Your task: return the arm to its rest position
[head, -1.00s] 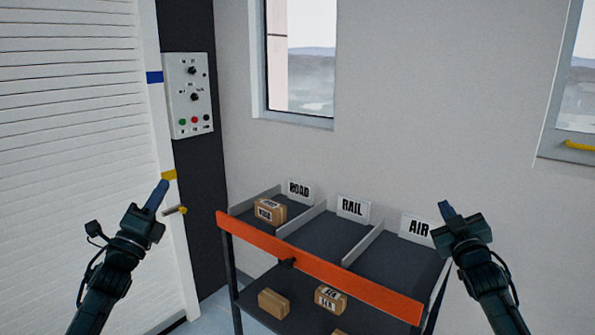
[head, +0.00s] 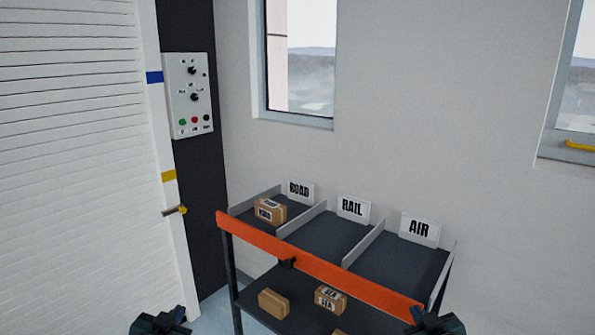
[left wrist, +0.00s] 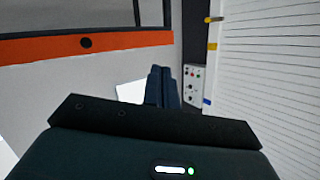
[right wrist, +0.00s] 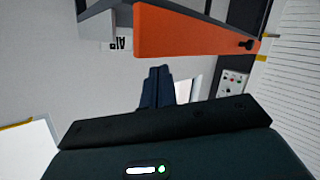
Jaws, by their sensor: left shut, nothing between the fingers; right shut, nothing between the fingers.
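My left gripper (head: 160,322) shows only its tip at the bottom edge of the head view, left of the cart. In the left wrist view its two fingers (left wrist: 161,86) are together with nothing between them. My right gripper (head: 437,322) shows at the bottom edge of the head view, by the cart's right front corner. In the right wrist view its fingers (right wrist: 157,86) are together and empty. The rest of both arms is out of the head view.
A cart with an orange front rail (head: 315,270) has bays marked ROAD, RAIL and AIR. A box (head: 270,212) lies in the ROAD bay; RAIL and AIR are empty. Boxes (head: 273,303) lie on the lower shelf. A control panel (head: 189,95) and a shutter (head: 75,140) are at left.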

